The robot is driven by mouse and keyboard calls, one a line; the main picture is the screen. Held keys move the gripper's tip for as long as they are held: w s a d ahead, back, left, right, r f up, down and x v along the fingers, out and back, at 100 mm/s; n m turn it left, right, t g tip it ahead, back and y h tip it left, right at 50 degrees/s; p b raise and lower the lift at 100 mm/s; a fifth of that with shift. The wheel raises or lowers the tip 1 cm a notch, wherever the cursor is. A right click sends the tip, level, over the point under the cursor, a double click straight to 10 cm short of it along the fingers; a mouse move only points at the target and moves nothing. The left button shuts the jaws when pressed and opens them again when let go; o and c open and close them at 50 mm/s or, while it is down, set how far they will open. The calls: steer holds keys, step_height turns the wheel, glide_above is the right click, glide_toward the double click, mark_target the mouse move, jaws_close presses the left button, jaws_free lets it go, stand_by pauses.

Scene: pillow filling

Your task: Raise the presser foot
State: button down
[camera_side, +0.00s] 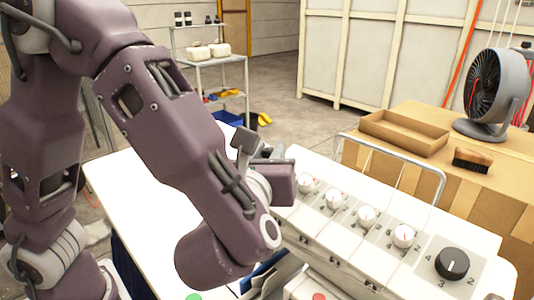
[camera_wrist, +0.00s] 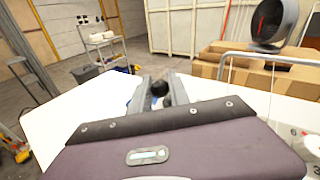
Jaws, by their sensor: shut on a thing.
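In the wrist view, my gripper (camera_wrist: 158,88) is shut on a round black knob (camera_wrist: 161,88), which sits between its two grey fingers. I take it for a lever knob, but its shaft and what it joins are hidden. In the side view, my arm covers most of the gripper, and the held knob cannot be made out there. The white machine (camera_side: 345,245) stands beside my wrist, with a row of white dials (camera_side: 367,216) and a large black dial (camera_side: 453,264) on its top. The presser foot itself is not visible in either view.
A metal rail (camera_side: 395,155) arches over the machine's dials. A red button (camera_side: 319,297) and a green button (camera_side: 193,297) lie at the front edge. Cardboard boxes (camera_side: 400,132), a brush (camera_side: 471,160) and a fan (camera_side: 497,90) stand behind. White tabletop (camera_side: 140,190) is clear on the left.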

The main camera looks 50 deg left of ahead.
steer(key=w+m+g, duration=0.1)
steer(key=g, duration=0.1)
steer(key=w+r+m+g+h, duration=0.1)
steer(key=g, duration=0.1)
steer(key=shift+w+h, duration=0.2)
steer(key=shift+h, duration=0.1)
steer(key=shift+w+f+m+g+h, duration=0.15)
steer(key=shift+w+m+g, duration=0.3)
steer(key=shift+g, duration=0.3)
steer(key=shift+w+m+g+h, duration=0.15)
steer(key=shift+w+m+g, duration=0.25)
steer(key=shift+g, duration=0.35)
steer(key=c, duration=1.3)
jaws_free()
steer(key=shift+o, duration=0.2)
steer(key=v, duration=0.7)
